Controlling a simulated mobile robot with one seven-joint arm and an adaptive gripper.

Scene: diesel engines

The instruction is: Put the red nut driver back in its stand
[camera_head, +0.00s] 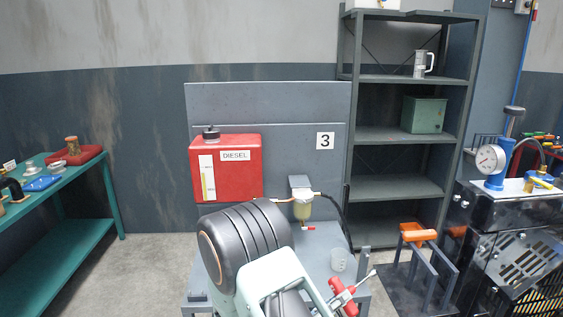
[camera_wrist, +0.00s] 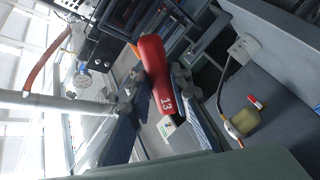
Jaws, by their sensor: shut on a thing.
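The red nut driver, marked 13, shows in the wrist view (camera_wrist: 158,75), its red handle between the two fingers of my gripper (camera_wrist: 155,88). My gripper is shut on the handle. In the head view my gripper (camera_head: 343,296) is low in the middle, in front of the grey bench, with red parts of the driver showing around the fingers. The driver's far end is not clear. Small coloured handles (camera_head: 540,137) show at the right edge of the head view, behind the gauge. I cannot tell whether they sit in the driver's stand.
A red diesel tank (camera_head: 226,168) and a fuel filter (camera_head: 302,205) are on the grey bench panel. A dark cart with a pressure gauge (camera_head: 490,159) is at right, shelving (camera_head: 398,134) behind, a green table (camera_head: 62,235) at left.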

